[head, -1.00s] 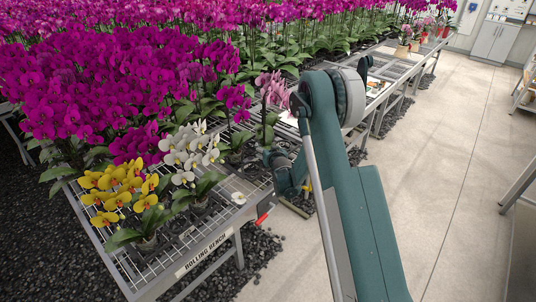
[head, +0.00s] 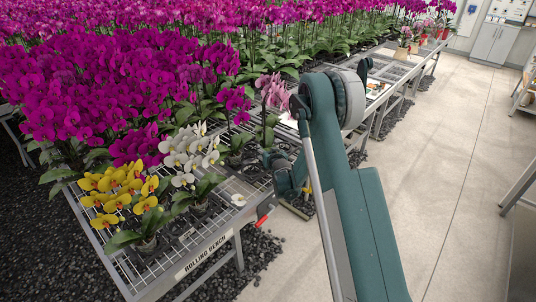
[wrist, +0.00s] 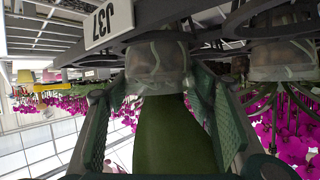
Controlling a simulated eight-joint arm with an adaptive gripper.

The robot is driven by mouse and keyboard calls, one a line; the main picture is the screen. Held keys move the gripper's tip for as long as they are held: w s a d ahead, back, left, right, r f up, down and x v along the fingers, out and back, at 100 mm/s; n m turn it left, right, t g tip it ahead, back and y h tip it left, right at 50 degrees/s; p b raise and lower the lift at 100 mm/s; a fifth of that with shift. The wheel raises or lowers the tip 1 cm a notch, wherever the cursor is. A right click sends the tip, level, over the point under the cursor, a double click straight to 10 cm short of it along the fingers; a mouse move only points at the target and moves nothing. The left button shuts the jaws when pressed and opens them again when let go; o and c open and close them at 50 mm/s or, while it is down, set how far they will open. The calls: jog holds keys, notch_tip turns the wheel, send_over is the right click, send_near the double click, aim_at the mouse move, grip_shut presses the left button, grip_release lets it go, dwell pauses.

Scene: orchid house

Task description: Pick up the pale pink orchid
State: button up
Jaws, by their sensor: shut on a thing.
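The pale pink orchid (head: 272,90) stands upright at the right edge of the rolling bench in the head view, partly behind my arm. My gripper (head: 272,160) is low beside its base, and my wrist hides part of the pot. In the wrist view, the two green finger pads of my gripper (wrist: 160,84) stand on either side of a clear pot (wrist: 156,62), with a broad green leaf (wrist: 165,140) between them. My gripper is shut on the pale pink orchid at its pot. The flowers are out of the wrist view's clear sight.
A white orchid (head: 190,155) and a yellow orchid (head: 122,190) stand on the rolling bench (head: 235,222) to the left. Dense magenta orchids (head: 110,80) crowd behind. In the wrist view, another clear pot (wrist: 283,60) sits close on the right, and a number tag (wrist: 108,22) is above.

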aim_at(268, 144)
jog(key=shift+r+p, duration=0.4)
jog(key=shift+r, duration=4.6)
jog(key=shift+f, duration=0.2)
jog(key=shift+a+f+m+h+b, duration=0.2)
jog(key=shift+f+m+h+b, duration=0.25)
jog(key=shift+f, duration=0.3)
jog(key=shift+a+f+m+h+b, duration=0.15)
jog(key=shift+f+h+b, duration=0.1)
jog(key=shift+f+b, duration=0.4)
jog(key=shift+s+d+f+m+h+b, duration=0.1)
jog(key=shift+f+m+h+b, duration=0.45)
jog(key=shift+f+m+h, duration=0.2)
jog(key=shift+d+m+h+b, duration=0.15)
jog(key=shift+m+h+b, duration=0.2)
jog(key=shift+h+b, duration=0.15)
jog(key=shift+h, duration=0.25)
jog(key=shift+f, duration=0.2)
